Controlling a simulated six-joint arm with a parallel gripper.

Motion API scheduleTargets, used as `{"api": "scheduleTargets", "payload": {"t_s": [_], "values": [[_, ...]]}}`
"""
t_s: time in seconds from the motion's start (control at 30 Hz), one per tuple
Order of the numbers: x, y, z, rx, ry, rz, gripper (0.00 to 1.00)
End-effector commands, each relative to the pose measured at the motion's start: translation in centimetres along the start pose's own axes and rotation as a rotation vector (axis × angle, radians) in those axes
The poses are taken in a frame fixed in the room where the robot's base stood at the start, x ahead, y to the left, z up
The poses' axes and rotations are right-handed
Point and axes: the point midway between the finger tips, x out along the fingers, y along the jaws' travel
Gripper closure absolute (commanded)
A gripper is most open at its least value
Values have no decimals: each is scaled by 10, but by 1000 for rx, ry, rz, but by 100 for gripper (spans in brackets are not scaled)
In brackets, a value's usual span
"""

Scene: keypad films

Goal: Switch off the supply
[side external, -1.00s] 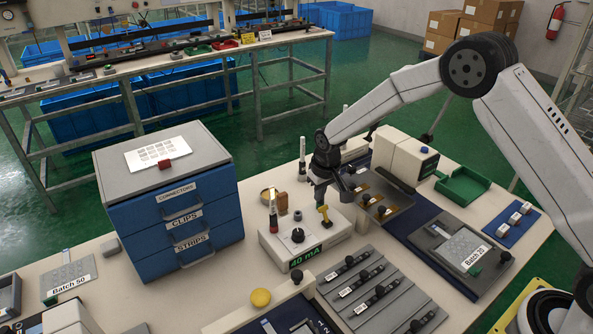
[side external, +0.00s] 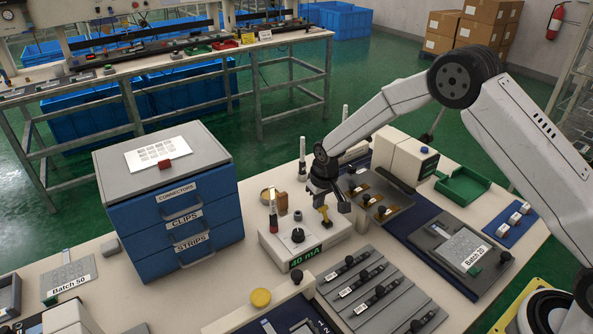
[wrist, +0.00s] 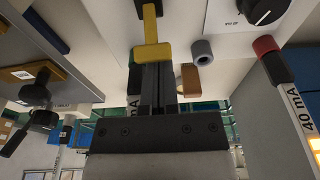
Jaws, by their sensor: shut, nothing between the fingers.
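The supply (side external: 310,243) is a white box on the bench with a green "40 mA" display, a black knob (side external: 298,236) and a yellow T-shaped lever (side external: 323,214). My gripper (side external: 325,198) is shut and empty, low over the back of the box, close to the lever. In the wrist view, the fingertips (wrist: 156,68) lie right at the crossbar of the yellow lever (wrist: 152,52). I cannot tell whether they touch it. The knob's edge shows at the upper right of that view (wrist: 262,10).
A red-topped post (side external: 272,212), a grey cap (side external: 297,215) and a brown block (side external: 282,199) stand close by. Blue drawers (side external: 178,222) are at left. A plate with black knobs (side external: 384,209) lies at right, and a grey slotted tray (side external: 375,290) in front.

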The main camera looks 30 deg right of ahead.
Motion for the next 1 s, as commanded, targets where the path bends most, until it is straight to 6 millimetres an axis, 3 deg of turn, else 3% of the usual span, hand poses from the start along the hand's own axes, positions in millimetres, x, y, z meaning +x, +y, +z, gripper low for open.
{"api": "scheduleTargets", "payload": {"t_s": [1.0], "values": [[-4,0,4,0,96,4,100]]}}
